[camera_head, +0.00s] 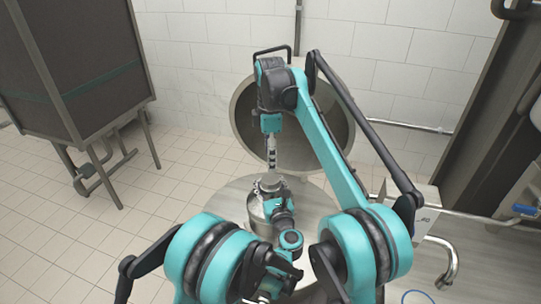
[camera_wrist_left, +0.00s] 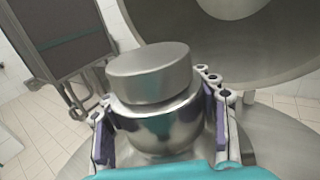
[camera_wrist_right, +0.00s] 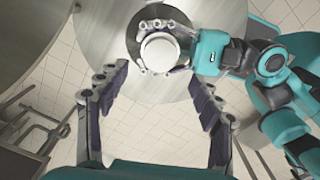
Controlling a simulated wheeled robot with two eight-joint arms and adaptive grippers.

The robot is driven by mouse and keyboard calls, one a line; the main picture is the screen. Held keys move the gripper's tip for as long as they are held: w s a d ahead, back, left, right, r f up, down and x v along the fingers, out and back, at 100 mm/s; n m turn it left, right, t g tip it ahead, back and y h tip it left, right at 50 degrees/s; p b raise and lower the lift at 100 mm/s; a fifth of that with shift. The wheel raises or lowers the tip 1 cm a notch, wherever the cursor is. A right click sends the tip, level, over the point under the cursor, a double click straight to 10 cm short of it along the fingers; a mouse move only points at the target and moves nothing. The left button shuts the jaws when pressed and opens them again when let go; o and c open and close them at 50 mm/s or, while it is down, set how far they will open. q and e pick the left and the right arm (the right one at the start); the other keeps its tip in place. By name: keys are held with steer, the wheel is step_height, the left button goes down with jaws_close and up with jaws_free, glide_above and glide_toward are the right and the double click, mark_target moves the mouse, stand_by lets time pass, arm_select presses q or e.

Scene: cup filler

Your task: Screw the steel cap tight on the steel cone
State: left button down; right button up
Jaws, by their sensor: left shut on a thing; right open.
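The steel cone (camera_head: 259,222) stands upright on a round steel table. The steel cap (camera_wrist_left: 152,72) sits on top of the cone's neck (camera_wrist_left: 160,128) in the left wrist view; how tightly cannot be told. My left gripper (camera_wrist_left: 162,115) is shut around the neck below the cap, one finger on each side. My right gripper (camera_head: 271,162) points down above the cap in the head view. Its fingers (camera_wrist_right: 158,82) are spread wide and empty in the right wrist view, with the cap (camera_wrist_right: 160,50) beyond their tips.
The round steel table (camera_head: 316,200) is otherwise clear around the cone. A large steel round vessel (camera_head: 345,125) stands behind it. A box on a pipe and a tap (camera_head: 445,255) are at the right. A dark cabinet (camera_head: 75,70) stands at the left on tiled floor.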

mark_target(271, 178)
steer(key=shift+f, duration=0.1)
steer(key=shift+f, duration=3.9)
